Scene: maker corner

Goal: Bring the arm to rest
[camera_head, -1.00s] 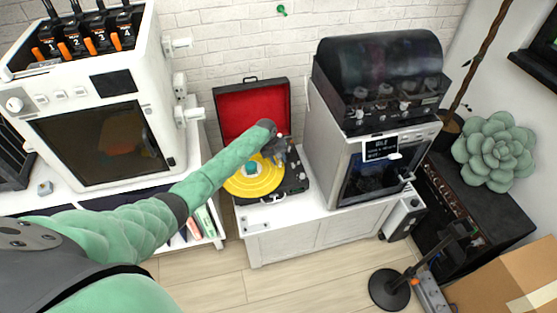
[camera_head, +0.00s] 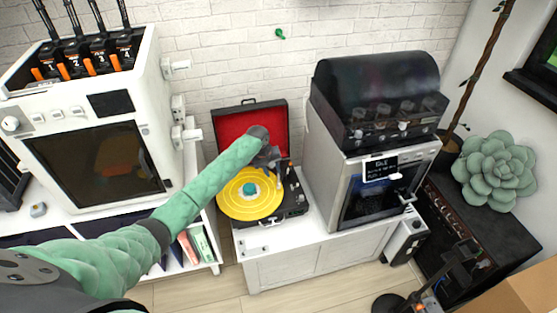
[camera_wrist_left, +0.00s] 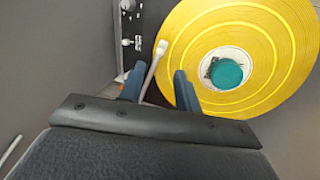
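The record player (camera_head: 293,190) stands open on the white cabinet, with a yellow record (camera_head: 240,207) on its platter. A teal piece (camera_head: 249,188) sits at the record's centre. My left gripper (camera_head: 272,160) is above the player's back right part. In the left wrist view its two blue fingers (camera_wrist_left: 158,75) are apart, with the thin pale tonearm (camera_wrist_left: 154,72) between them. The tonearm's head (camera_wrist_left: 162,48) shows at the yellow record's outer edge; whether it touches the record I cannot tell. In the head view the gripper hides most of the tonearm. My right gripper is not in view.
The player's raised red-lined lid (camera_head: 240,124) stands close behind my gripper. A silver and black machine (camera_head: 375,140) is close on the right. A white 3D printer (camera_head: 95,140) is on the left. The cabinet's front strip (camera_head: 270,238) is mostly clear.

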